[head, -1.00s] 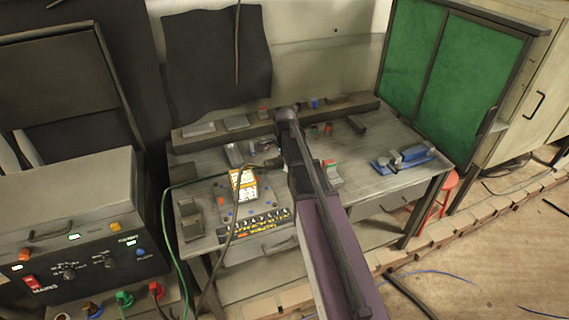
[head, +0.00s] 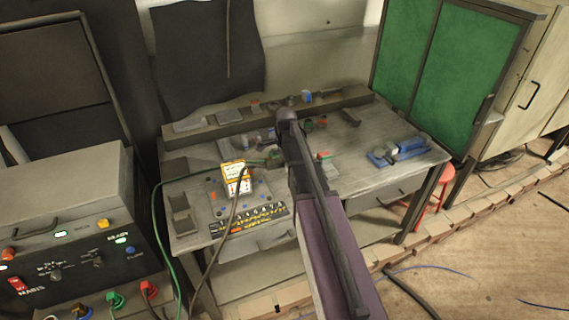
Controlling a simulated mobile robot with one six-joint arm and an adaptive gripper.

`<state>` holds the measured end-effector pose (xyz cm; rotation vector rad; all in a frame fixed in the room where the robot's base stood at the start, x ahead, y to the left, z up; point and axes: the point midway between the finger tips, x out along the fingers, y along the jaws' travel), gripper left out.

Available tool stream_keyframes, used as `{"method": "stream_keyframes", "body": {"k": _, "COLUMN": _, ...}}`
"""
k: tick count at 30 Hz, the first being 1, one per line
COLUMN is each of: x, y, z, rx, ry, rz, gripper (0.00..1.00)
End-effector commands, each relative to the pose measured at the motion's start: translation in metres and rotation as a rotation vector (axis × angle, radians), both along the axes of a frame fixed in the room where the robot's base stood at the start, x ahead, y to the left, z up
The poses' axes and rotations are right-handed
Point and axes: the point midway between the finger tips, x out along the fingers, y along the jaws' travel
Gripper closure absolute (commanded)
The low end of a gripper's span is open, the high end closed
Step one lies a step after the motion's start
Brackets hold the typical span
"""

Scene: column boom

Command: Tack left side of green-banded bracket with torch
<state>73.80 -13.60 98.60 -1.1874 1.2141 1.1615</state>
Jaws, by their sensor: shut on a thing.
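My arm reaches over the workbench in the head view, and its purple link covers part of the bench. My gripper (head: 277,156) is small and partly hidden beside the arm, low over the middle of the bench. It is shut on the torch (head: 268,160), whose outline is hard to make out. A green cable runs from there to the left. I cannot tell surely which is the green-banded bracket, or whether the torch touches anything.
A yellow-white card (head: 234,177) stands on the front left of the bench, near open bins (head: 182,220). A blue clamp-like tool (head: 400,152) lies at the right. A control box (head: 70,235) stands at far left, and a green screen (head: 430,80) at the right rear.

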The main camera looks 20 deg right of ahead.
Motion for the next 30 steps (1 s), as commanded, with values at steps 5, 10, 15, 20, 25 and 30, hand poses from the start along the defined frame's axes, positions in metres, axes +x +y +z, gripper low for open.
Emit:
{"method": "stream_keyframes", "body": {"k": 5, "x": 0.0000, "y": -0.0005, "z": -0.0001, "rx": 0.000, "ry": 0.000, "rz": 0.000, "gripper": 1.00}}
{"method": "stream_keyframes", "body": {"k": 10, "x": -0.0001, "y": -0.0006, "z": 0.0000, "rx": 0.000, "ry": 0.000, "rz": 0.000, "gripper": 1.00}}
{"method": "stream_keyframes", "body": {"k": 15, "x": -0.0001, "y": -0.0007, "z": -0.0001, "rx": 0.000, "ry": 0.000, "rz": 0.000, "gripper": 1.00}}
{"method": "stream_keyframes", "body": {"k": 20, "x": -0.0001, "y": -0.0013, "z": -0.0014, "rx": 0.000, "ry": 0.000, "rz": -0.001, "gripper": 1.00}}
{"method": "stream_keyframes", "body": {"k": 25, "x": -0.0001, "y": -0.0028, "z": -0.0045, "rx": 0.000, "ry": 0.000, "rz": -0.001, "gripper": 1.00}}
{"method": "stream_keyframes", "body": {"k": 30, "x": -0.0002, "y": -0.0046, "z": -0.0076, "rx": 0.000, "ry": 0.000, "rz": 0.000, "gripper": 1.00}}
